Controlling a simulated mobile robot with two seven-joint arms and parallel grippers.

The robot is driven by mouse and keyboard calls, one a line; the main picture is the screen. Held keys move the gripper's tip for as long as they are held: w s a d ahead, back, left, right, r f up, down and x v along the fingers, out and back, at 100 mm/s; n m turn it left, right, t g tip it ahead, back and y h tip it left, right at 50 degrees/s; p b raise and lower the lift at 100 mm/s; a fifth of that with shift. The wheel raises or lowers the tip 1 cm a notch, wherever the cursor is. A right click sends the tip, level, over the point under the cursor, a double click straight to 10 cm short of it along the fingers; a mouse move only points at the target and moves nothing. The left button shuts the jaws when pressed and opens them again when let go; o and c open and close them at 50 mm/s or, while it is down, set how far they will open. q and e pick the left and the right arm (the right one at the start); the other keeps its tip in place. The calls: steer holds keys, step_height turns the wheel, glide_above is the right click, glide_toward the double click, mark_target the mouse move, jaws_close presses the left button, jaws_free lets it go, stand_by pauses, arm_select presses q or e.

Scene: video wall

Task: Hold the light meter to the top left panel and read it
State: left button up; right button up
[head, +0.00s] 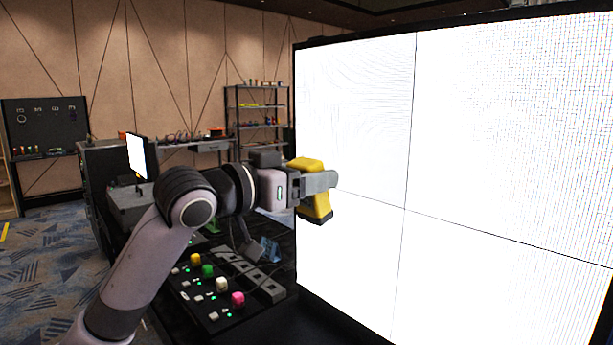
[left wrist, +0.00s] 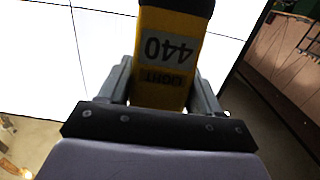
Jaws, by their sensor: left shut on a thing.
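My left gripper (head: 325,182) is shut on the yellow light meter (head: 308,165) in front of the left side of the lit video wall. In the left wrist view the meter (left wrist: 160,85) sits between the two fingers (left wrist: 163,88), its dark end pointing away. Its display (left wrist: 165,48) shows 440, upside down in this view, with the word LIGHT beside it. The top left panel (head: 355,115) glows white. In the head view the meter overlaps the wall's left edge near the seam below this panel. I cannot tell whether it touches the wall. My right gripper is not in view.
A dark console with coloured buttons (head: 237,299) stands below my left arm. A small lit monitor (head: 137,157) and a shelf rack (head: 258,120) stand behind. Other white panels (head: 515,130) fill the right. Patterned carpet (head: 50,265) lies open at the left.

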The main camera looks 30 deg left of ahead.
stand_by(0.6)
arm_select(q)
steer(key=b+v, duration=0.4)
steer(key=v, duration=1)
steer(key=shift+f+b, duration=0.2)
steer(key=shift+b, duration=0.15)
stand_by(0.6)
